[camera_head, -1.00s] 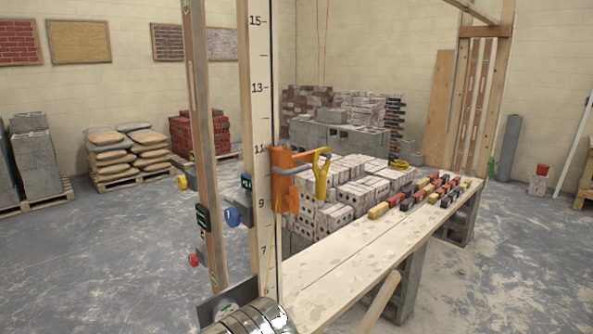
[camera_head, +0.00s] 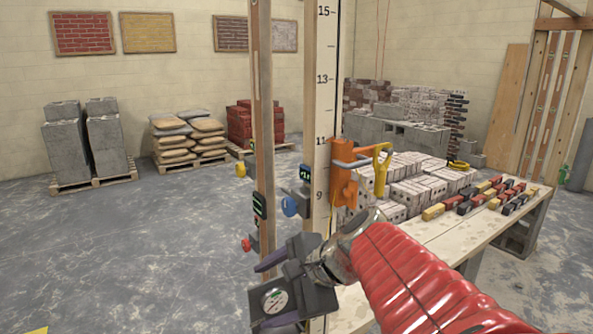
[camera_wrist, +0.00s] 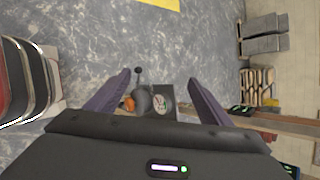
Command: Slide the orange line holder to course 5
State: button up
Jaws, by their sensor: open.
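The orange line holder (camera_head: 343,188) is clamped on the pale numbered pole (camera_head: 322,100) in the head view, with its top just below the 11 mark and its body beside the 9 mark. A yellow handle (camera_head: 381,170) sticks out on its right. My gripper (camera_head: 256,295) is open and empty, below and left of the holder and well apart from it. Its two dark fingers also show in the wrist view (camera_wrist: 159,78). The orange holder cannot be made out clearly in the wrist view. The lower end of the numbered pole is hidden behind my gripper and arm.
A round gauge (camera_head: 275,300) on a grey plate sits close to my fingers. The bench (camera_head: 450,238) with coloured blocks lies right.

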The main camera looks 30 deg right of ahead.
jog(key=w+d+r+m+t, duration=0.2)
jog(key=d+m, duration=0.2)
jog(key=d, duration=0.1)
jog(key=m+t+h, duration=0.3)
jog(key=m+t, duration=0.5)
jog(key=m, duration=0.4)
send_near(363, 165)
jog(key=s, duration=0.3)
jog(key=shift+s+a, duration=0.1)
jog(key=shift+a, duration=0.1)
jog(key=shift+w+a, duration=0.2)
jog(key=shift+w, duration=3.25)
jog(key=shift+w+a, duration=0.2)
jog(key=shift+w, duration=3.3)
jog(key=shift+c, duration=0.3)
jog(key=shift+d, duration=0.15)
jog(key=c, duration=1.2)
